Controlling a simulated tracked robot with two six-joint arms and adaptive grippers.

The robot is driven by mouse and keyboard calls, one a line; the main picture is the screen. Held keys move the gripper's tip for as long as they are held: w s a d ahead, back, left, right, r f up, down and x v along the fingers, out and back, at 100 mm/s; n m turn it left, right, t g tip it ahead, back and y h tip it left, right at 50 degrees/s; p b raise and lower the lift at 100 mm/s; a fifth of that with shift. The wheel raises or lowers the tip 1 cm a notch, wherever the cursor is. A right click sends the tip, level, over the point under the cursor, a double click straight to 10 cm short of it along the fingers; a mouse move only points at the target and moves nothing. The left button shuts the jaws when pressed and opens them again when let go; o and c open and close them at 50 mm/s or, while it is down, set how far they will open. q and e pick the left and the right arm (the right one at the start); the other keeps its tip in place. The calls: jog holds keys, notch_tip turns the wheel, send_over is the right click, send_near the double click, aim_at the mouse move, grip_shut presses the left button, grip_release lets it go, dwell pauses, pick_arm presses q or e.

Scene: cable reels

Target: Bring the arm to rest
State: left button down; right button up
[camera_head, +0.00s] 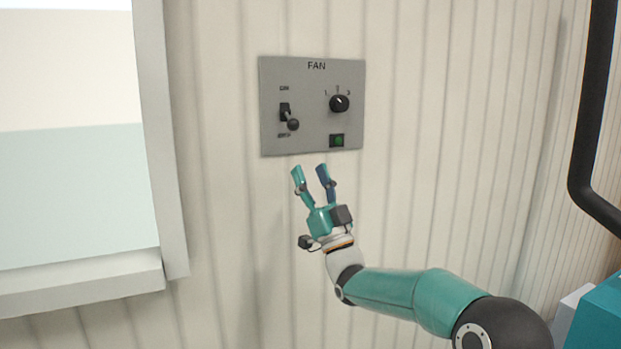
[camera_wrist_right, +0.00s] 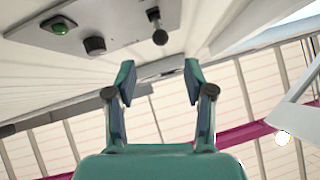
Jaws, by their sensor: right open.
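My right gripper (camera_head: 312,172) is open and empty, just below the grey fan panel (camera_head: 310,136) on the wall in the head view. Its two teal fingers point up and stand apart; they also show in the right wrist view (camera_wrist_right: 160,88). The panel carries a lever switch (camera_head: 291,122) at left, tilted down, a round black knob (camera_head: 340,103) at upper right and a green button or lamp (camera_head: 337,140) at lower right. In the right wrist view the lever's ball end (camera_wrist_right: 160,37) hangs above and between the fingers, apart from them. My left gripper is not in view.
A ribbed pale wall (camera_head: 440,150) surrounds the panel. A window frame (camera_head: 158,140) with a sill stands at left. A black pipe (camera_head: 585,140) runs down at the far right. The wall between the panel and the pipe is clear.

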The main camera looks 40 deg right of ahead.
jog(key=shift+a, duration=0.1)
